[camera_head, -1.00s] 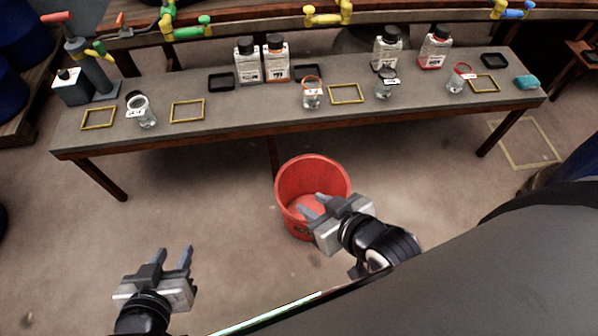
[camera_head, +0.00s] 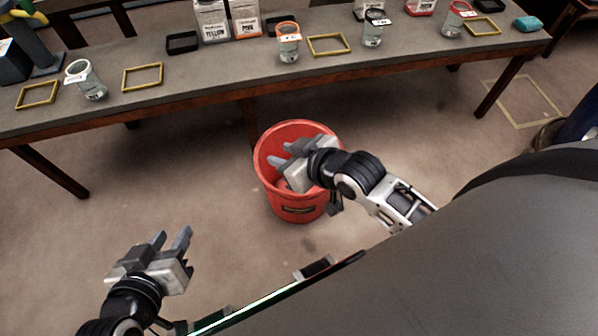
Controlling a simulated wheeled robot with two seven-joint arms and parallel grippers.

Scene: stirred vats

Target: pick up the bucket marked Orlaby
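A red bucket (camera_head: 300,208) stands on the floor in front of the long table, in the middle of the view. A dark label shows on its near side, but its writing is too small to read. My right gripper (camera_head: 279,155) is open, with its two fingers apart, over the bucket's opening and hiding part of the inside. I cannot tell whether it touches the bucket. My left gripper (camera_head: 172,241) is open and empty, above the floor to the lower left of the bucket.
The long table (camera_head: 205,95) runs across behind the bucket. The floor between the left gripper and the table is clear.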

